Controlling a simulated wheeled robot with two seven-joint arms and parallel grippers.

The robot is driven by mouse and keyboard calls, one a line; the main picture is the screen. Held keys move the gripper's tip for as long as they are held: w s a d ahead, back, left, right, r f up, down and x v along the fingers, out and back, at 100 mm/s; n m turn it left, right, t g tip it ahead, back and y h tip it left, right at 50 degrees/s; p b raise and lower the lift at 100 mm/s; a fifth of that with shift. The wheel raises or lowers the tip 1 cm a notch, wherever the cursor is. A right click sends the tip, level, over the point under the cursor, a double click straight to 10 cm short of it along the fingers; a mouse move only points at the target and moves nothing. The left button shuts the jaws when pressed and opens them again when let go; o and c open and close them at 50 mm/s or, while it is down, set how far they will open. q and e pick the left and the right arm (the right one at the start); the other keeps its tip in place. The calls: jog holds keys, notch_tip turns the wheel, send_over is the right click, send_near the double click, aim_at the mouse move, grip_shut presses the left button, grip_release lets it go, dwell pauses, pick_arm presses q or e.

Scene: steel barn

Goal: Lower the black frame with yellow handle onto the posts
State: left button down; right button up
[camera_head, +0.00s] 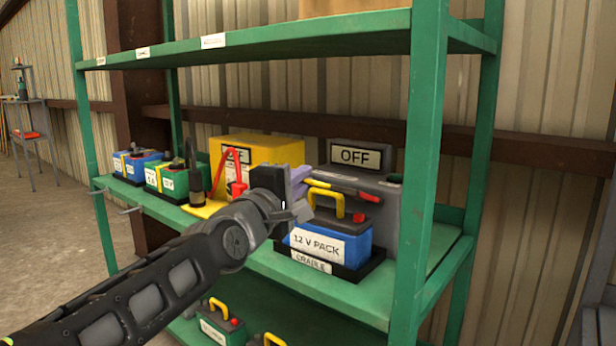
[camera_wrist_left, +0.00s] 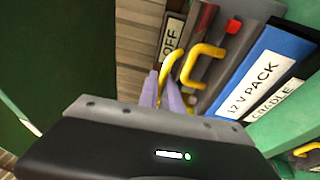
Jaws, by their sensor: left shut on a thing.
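My left gripper (camera_head: 304,188) is shut on a thin yellow handle (camera_head: 319,183), just above and beside the 12 V pack. In the left wrist view the yellow handle (camera_wrist_left: 172,68) runs between the two pale purple fingers (camera_wrist_left: 162,92). The black frame's body cannot be told apart from the dark parts behind and below the gripper. The blue 12 V pack (camera_head: 322,243) has its own yellow grip (camera_head: 341,203) and sits in the black cradle (camera_head: 334,268) on the shelf. I cannot make out the posts. My right gripper is not in view.
The green shelf (camera_head: 350,297) has an upright post (camera_head: 424,150) right of the pack. A grey unit with an OFF sign (camera_head: 356,157) stands behind it. A yellow box (camera_head: 268,148) and blue and green batteries (camera_head: 170,178) stand left. Other batteries are on the shelf below.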

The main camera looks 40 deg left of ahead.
pick_arm(q)
notch_tip(320, 180, down, 3)
jog(key=shift+s+r+g+h, duration=0.1)
jog(key=shift+s+g+h, duration=0.05)
jog(key=shift+g+h, duration=0.2)
jog(key=shift+s+f, duration=1.3)
jog(key=shift+f, duration=0.15)
jog(key=c, duration=1.5)
grip_release()
jog(key=shift+w+d, duration=0.1)
jog(key=shift+w, duration=0.05)
jog(key=shift+o, duration=0.2)
